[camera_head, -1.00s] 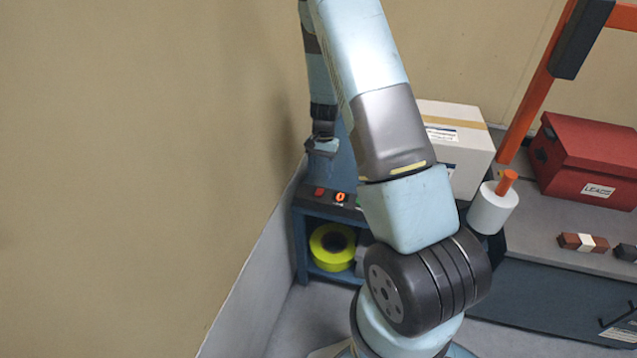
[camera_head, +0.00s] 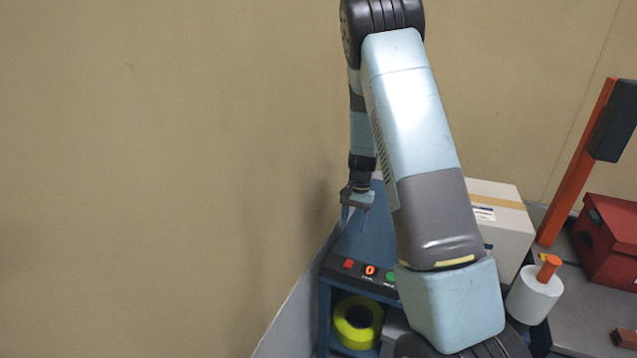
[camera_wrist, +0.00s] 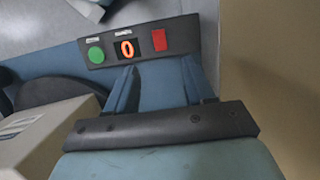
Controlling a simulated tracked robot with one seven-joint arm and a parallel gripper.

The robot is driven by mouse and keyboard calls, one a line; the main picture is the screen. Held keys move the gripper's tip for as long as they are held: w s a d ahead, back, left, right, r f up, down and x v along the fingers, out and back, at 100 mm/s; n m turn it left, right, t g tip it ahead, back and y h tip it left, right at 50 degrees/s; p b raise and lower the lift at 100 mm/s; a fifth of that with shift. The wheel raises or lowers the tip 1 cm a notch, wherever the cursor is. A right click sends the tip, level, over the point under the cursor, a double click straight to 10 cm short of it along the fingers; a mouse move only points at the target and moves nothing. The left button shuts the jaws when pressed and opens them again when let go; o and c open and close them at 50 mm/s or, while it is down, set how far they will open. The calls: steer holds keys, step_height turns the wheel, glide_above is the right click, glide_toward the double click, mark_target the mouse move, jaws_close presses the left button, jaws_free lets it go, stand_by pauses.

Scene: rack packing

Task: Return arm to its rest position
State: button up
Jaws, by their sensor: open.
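My gripper (camera_head: 355,214) hangs pointing down at the end of my arm, above the blue cabinet beside the wall. In the wrist view its two blue fingers (camera_wrist: 158,88) stand apart with nothing between them. Beyond the fingertips is a dark control panel (camera_head: 370,275) with a red button, an orange lit "0" display and a green button. The panel also shows in the wrist view (camera_wrist: 140,44). My arm is raised and bent, and it covers part of the cabinet and bench.
A white box with tan tape (camera_head: 508,215) stands right of my arm and shows close by in the wrist view (camera_wrist: 40,140). A white roll on an orange post (camera_head: 533,295), a red box (camera_head: 610,240) and an orange upright (camera_head: 578,165) are farther right. Yellow tape (camera_head: 357,322) lies on the cabinet's shelf.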

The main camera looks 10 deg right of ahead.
steer(key=s+a+r+n+t, duration=0.2)
steer(key=s+r, duration=0.3)
steer(key=r, duration=0.7)
steer(key=s+a+r+n+t, duration=0.1)
steer(key=s+r, duration=0.4)
steer(key=r, duration=0.7)
steer(key=s+r+n+t, duration=0.1)
steer(key=s+r, duration=0.3)
steer(key=s, duration=0.3)
steer(key=s+r+n+t+h, duration=0.1)
steer(key=s+r+t, duration=0.1)
steer(key=s+r, duration=0.2)
steer(key=s+a+r+n+t, duration=0.1)
steer(key=s+r+n+t, duration=0.1)
steer(key=s, duration=0.8)
steer(key=shift+r+h, duration=0.4)
steer(key=shift+r, duration=0.5)
